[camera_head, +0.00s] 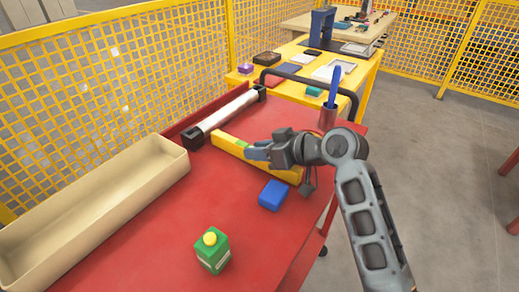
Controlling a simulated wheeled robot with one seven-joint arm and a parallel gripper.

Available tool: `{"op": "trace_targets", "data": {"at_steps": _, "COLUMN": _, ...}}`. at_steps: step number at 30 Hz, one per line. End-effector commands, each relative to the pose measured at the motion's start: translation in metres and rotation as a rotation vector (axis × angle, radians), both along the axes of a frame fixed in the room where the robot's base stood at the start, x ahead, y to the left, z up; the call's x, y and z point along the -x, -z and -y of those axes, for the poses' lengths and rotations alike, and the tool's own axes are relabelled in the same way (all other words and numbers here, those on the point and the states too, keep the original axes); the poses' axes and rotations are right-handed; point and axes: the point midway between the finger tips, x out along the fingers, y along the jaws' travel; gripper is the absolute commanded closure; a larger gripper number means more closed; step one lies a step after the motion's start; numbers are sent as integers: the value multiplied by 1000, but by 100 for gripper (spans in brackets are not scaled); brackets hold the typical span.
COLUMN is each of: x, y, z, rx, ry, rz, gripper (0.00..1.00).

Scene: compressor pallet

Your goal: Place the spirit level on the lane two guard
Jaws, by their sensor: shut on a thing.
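A long beige open bin (100,205) stands at the left. A blue box (273,194) and a green bottle (212,254) with a yellow cap stand in front. A brown cup (327,119) holds a blue tool. Yellow mesh fencing (120,80) runs behind.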

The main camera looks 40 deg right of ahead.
Motion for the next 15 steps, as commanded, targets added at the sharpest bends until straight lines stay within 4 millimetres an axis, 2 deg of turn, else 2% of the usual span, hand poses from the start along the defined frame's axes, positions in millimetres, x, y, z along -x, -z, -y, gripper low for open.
{"op": "trace_targets", "data": {"at_steps": 3, "x": 0, "y": 2, "z": 0, "rx": 0, "ry": 0, "rz": 1, "gripper": 100}}
{"op": "trace_targets", "data": {"at_steps": 4, "x": 0, "y": 1, "z": 0, "rx": 0, "ry": 0, "rz": 0, "gripper": 68}}
{"op": "trace_targets", "data": {"at_steps": 11, "x": 0, "y": 1, "z": 0, "rx": 0, "ry": 0, "rz": 0, "gripper": 45}}
{"op": "trace_targets", "data": {"at_steps": 15, "x": 0, "y": 1, "z": 0, "rx": 0, "ry": 0, "rz": 0, "gripper": 45}}
